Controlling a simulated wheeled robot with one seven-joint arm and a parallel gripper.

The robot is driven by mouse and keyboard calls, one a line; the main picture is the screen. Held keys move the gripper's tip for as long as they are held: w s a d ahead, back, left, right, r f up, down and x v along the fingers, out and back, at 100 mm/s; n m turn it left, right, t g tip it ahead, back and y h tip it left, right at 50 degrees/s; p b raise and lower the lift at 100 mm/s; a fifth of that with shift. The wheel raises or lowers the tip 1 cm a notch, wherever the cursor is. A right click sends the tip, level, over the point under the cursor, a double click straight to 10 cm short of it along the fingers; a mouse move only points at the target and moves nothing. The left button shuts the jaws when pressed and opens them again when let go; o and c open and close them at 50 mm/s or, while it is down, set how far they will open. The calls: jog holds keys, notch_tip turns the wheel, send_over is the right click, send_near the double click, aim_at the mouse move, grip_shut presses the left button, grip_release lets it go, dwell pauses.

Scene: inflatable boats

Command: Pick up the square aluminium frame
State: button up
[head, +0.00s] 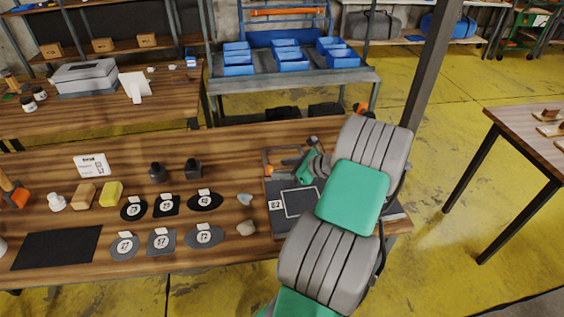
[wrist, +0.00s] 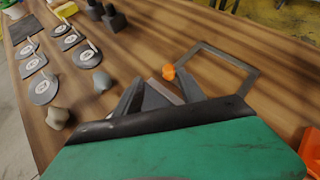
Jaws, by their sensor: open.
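The square aluminium frame (wrist: 249,76) is a thin grey open square lying flat in the wrist view, beyond and right of my gripper. A small orange knob (wrist: 169,72) shows just beyond the fingertips.
Two grey stones (head: 246,228) and several numbered dark patches (head: 204,237) lie left of my arm. Dark bottles (head: 193,168) stand behind them. An orange object (wrist: 311,150) is at the wrist view's right edge.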

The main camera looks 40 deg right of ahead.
aim_at(270, 168)
jog(key=shift+s+d+f+m+t, duration=0.25)
jog(key=shift+s+d+m, duration=0.25)
jog(key=shift+d+m, duration=0.25)
jog(key=shift+w+f, duration=0.15)
jog(key=shift+w, duration=0.15)
jog(key=p+x, duration=0.1)
jog(key=x, duration=0.6)
jog(key=shift+d, duration=0.1)
grip_shut()
